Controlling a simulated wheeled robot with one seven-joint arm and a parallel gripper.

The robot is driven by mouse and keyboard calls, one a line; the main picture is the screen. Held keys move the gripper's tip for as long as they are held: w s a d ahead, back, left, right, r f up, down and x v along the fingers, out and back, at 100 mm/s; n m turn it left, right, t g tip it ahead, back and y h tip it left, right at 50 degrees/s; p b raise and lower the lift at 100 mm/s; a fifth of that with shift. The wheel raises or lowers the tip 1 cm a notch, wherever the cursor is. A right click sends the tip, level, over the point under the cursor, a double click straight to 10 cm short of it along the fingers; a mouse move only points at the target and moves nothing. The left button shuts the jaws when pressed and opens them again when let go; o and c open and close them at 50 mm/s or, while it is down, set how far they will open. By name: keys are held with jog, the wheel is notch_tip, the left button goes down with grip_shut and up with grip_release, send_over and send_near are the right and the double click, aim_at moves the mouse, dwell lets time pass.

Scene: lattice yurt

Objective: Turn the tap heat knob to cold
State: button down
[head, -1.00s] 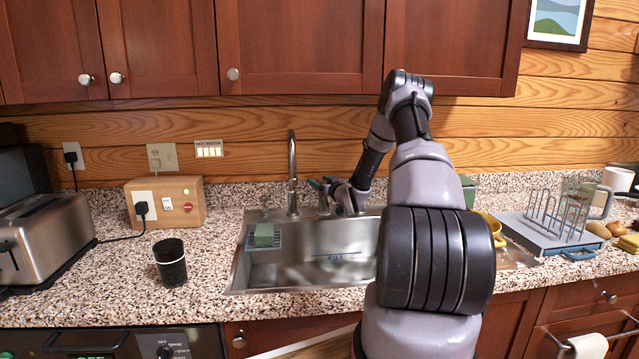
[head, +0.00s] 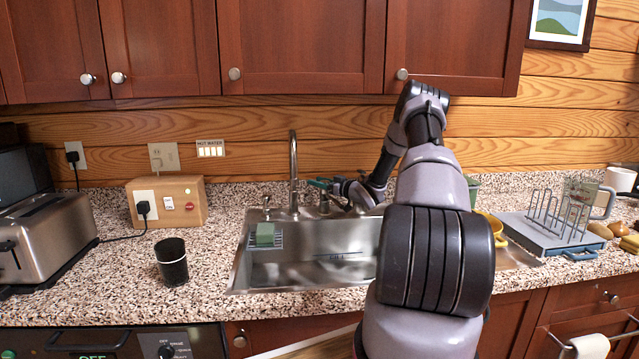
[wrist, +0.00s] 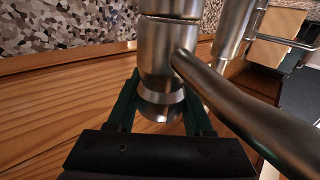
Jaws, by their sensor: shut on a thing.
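The metal tap (head: 293,170) stands at the back edge of the sink, with its tall spout upright. My gripper (head: 322,185) is just right of the spout, at the tap's right side. In the wrist view its two dark green fingers (wrist: 161,88) are on either side of a round metal tap part (wrist: 157,58), shut on it; this appears to be the heat knob. A thick metal bar (wrist: 235,108) slants from beside it to the lower right. The knob's marks and setting cannot be read.
The steel sink (head: 310,272) holds a green sponge (head: 265,233) on a rack at its left. A "hot water" panel (head: 210,150) is on the wall. A black cup (head: 171,262) stands left of the sink, a dish rack (head: 555,225) right.

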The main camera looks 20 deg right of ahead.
jog(key=shift+y, duration=0.3)
jog(key=shift+c, duration=1.5)
grip_release()
jog(key=shift+s+d, duration=0.1)
jog(key=v, duration=1)
jog(key=shift+s, duration=0.3)
jog(key=shift+d+r, duration=0.1)
jog(key=shift+d, duration=0.05)
